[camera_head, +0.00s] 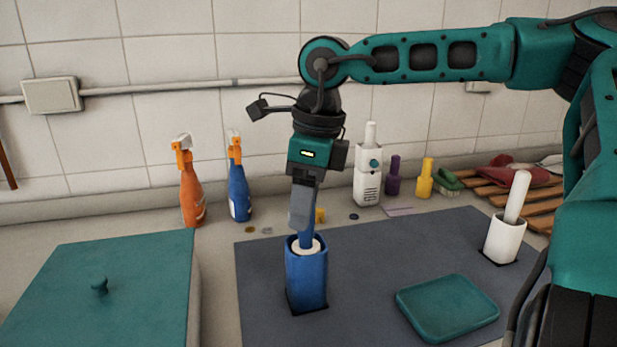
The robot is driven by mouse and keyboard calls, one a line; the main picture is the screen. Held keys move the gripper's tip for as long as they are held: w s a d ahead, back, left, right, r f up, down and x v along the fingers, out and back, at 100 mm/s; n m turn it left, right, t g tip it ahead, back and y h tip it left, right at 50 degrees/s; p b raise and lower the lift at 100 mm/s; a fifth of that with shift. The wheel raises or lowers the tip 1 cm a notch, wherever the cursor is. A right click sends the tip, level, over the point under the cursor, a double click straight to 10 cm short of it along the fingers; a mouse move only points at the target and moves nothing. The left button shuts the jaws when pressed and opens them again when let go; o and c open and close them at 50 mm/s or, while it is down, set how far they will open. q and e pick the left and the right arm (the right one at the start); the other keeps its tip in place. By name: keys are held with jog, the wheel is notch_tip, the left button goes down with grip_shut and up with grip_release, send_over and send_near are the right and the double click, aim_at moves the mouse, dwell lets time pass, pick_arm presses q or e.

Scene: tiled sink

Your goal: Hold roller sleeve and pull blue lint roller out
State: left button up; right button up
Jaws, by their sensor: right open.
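A blue roller sleeve (307,277) stands upright on the dark mat. The blue lint roller sits in it; its white roll top (304,246) shows at the sleeve's mouth, and its blue handle (306,236) rises from there. My right gripper (301,222) points down from above, with its grey fingers at the handle and hiding its upper part. It is open; I cannot tell whether a finger touches the handle. My left gripper is not in view.
A white holder (504,238) with a white-handled roller stands right on the dark mat (390,240). A teal tray (447,307) lies front right. A teal lid (110,300) with a knob is left. Orange (192,190) and blue (238,185) spray bottles stand behind.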

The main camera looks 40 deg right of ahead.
jog(key=shift+f, duration=0.25)
jog(key=shift+c, duration=0.4)
